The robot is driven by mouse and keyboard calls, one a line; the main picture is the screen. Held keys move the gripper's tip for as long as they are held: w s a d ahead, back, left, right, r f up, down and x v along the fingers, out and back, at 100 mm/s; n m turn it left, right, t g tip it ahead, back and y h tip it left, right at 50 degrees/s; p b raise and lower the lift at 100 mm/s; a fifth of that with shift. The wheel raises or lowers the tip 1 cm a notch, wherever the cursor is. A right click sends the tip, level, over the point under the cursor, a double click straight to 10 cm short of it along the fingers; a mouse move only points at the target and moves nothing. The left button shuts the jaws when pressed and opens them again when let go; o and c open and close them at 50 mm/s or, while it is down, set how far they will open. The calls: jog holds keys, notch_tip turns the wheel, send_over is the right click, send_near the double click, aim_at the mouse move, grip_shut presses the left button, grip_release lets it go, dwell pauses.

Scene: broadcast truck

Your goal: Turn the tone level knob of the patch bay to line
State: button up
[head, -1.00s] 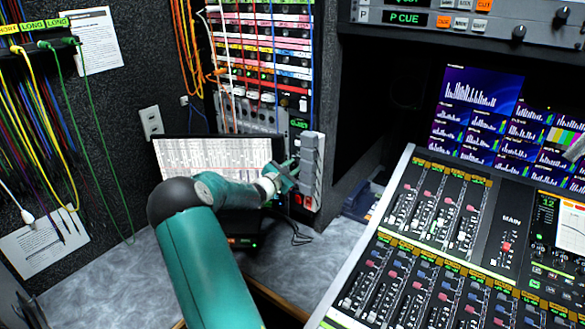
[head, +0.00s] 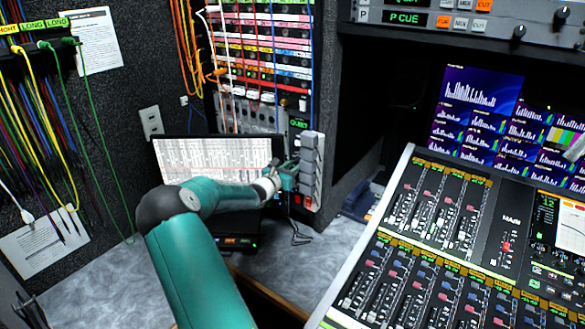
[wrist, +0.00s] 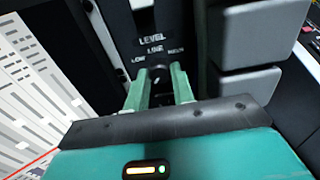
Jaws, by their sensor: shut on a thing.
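The patch bay (head: 262,62) is the tall rack of labelled rows and cables at the back. Its level knob (wrist: 160,73) is small, round and dark in the wrist view, under the words LEVEL, LOW and LINE; a third word at the right is hard to read. A small pale mark shows on the knob, but I cannot tell which word it points to. My gripper (wrist: 160,82) has its two green fingers shut on the knob, one on each side. In the head view my gripper (head: 288,172) is at the panel's lower right, and the knob is hidden.
Grey blocks (wrist: 245,55) stand close to the right of my fingers. A lit screen (head: 210,155) is left of my gripper. A mixing console (head: 440,240) fills the right, and cables (head: 85,130) hang at the left.

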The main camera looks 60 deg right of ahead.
jog(key=o, duration=1)
jog(key=a, duration=0.4)
jog(key=w+a, duration=0.1)
jog(key=a, duration=0.4)
jog(key=w+a, duration=0.1)
jog(key=a, duration=0.3)
jog(key=shift+w+a, duration=0.1)
jog(key=shift+a, duration=0.2)
jog(key=shift+a, duration=0.1)
